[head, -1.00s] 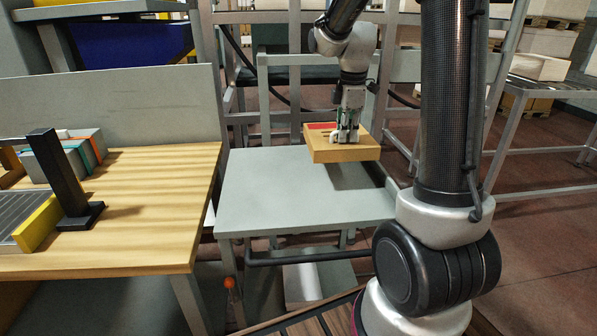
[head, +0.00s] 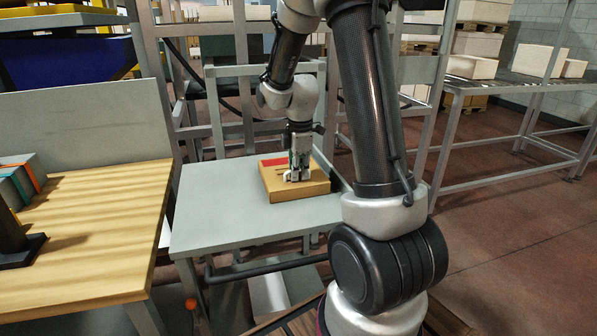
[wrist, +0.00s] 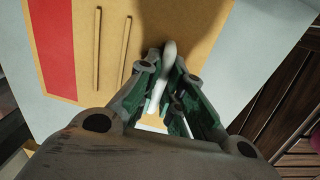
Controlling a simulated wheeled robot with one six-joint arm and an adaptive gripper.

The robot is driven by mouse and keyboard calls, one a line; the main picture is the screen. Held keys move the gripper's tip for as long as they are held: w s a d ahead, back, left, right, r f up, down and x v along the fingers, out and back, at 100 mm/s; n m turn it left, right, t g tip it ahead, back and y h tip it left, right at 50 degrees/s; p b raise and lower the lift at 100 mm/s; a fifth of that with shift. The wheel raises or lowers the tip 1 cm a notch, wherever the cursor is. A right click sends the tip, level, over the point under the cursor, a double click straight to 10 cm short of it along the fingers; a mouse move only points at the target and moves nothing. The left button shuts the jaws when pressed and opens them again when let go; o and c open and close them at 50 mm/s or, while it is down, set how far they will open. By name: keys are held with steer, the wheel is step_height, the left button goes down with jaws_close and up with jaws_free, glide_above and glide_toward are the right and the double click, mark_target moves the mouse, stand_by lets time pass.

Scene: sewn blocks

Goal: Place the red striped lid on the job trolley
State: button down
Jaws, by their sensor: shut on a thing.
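The red striped lid (head: 312,190) is a flat tan wooden slab with a red band along one side. It lies level over the right rear part of the grey job trolley (head: 220,215), resting on the top or only just above it. My gripper (head: 297,176) points down at the lid. In the wrist view, my gripper (wrist: 166,75) is shut on a pale upright handle on the lid (wrist: 195,25). Two narrow slots and the red band show left of the fingers. The lid's underside is hidden.
A wooden workbench (head: 90,240) with a dark stand (head: 15,240) and several coloured blocks (head: 22,178) is at the left. A metal rack rises behind the trolley. The trolley's left and front top is bare. A grey roller table (head: 500,85) stands at the back right.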

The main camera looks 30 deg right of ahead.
steer(key=shift+f, duration=0.1)
steer(key=c, duration=1.5)
jaws_free()
steer(key=shift+c, duration=0.2)
step_height(320, 180, up, 12)
steer(key=s+a+r+m+t, duration=0.1)
steer(key=s+a+r+m, duration=0.2)
steer(key=s+m, duration=0.4)
steer(key=s+a+r+m+t, duration=0.2)
steer(key=s+m, duration=0.5)
steer(key=s, duration=0.9)
steer(key=shift+s+a+r+m, duration=0.15)
steer(key=shift+a+r+m, duration=0.3)
steer(key=shift+a, duration=0.2)
